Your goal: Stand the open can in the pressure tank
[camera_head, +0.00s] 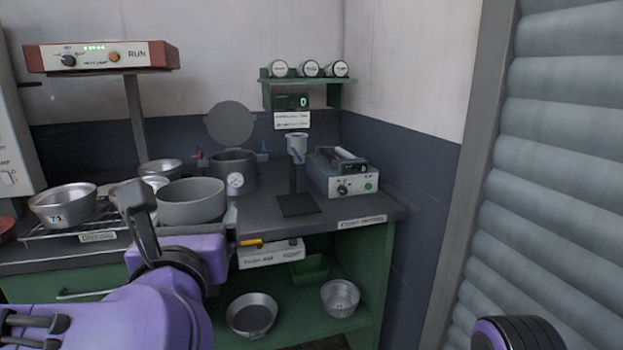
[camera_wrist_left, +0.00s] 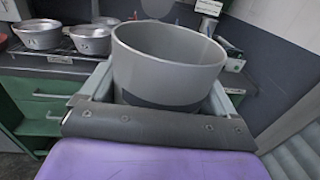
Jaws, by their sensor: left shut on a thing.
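My left gripper (camera_head: 186,228) is shut on a wide grey open can (camera_head: 190,203) and holds it upright in front of the bench. In the left wrist view the can (camera_wrist_left: 168,62) sits between the two fingers, mouth up; its bottom is hidden by the gripper. The pressure tank (camera_head: 236,167) is a dark grey pot with a round white gauge, standing on the bench behind and to the right of the can. Its round lid (camera_head: 230,122) is raised behind it. The tank's inside is mostly hidden. My right gripper is out of view.
Metal pans (camera_head: 63,204) stand on a wire rack at the left. A stand with a cup (camera_head: 297,143) and a grey box device (camera_head: 343,172) are right of the tank. A red RUN panel (camera_head: 100,56) overhangs the left side. Pans (camera_head: 252,315) sit on the lower shelf.

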